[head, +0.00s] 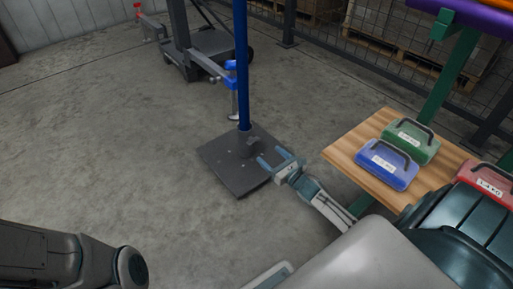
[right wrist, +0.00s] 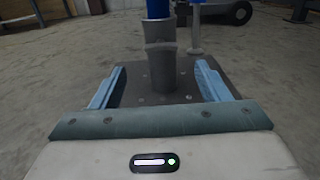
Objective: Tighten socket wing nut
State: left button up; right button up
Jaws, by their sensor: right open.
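A grey socket (head: 246,149) stands upright on a dark square base plate (head: 222,160) and holds the foot of a blue pole (head: 242,70). A small dark lump on the socket's right side, perhaps the wing nut (head: 256,141), is too small to make out clearly. My right gripper (head: 272,156) is open and empty, low over the plate's right edge and apart from the socket. In the right wrist view the socket (right wrist: 162,72) stands ahead, between the lines of the two blue fingers (right wrist: 159,68). My left gripper is out of view; only the left arm shows.
A wooden table (head: 345,150) at the right carries a blue case (head: 386,172), a green case (head: 420,135) and a red case (head: 475,172). A grey wheeled stand (head: 205,45) is behind the pole. The floor to the left is clear.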

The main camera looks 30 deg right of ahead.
aim_at(255, 142)
jog(key=w, duration=0.3)
jog(key=w+b, duration=0.1)
jog(key=w, duration=0.5)
jog(key=shift+a, duration=0.3)
jog(key=c, duration=1)
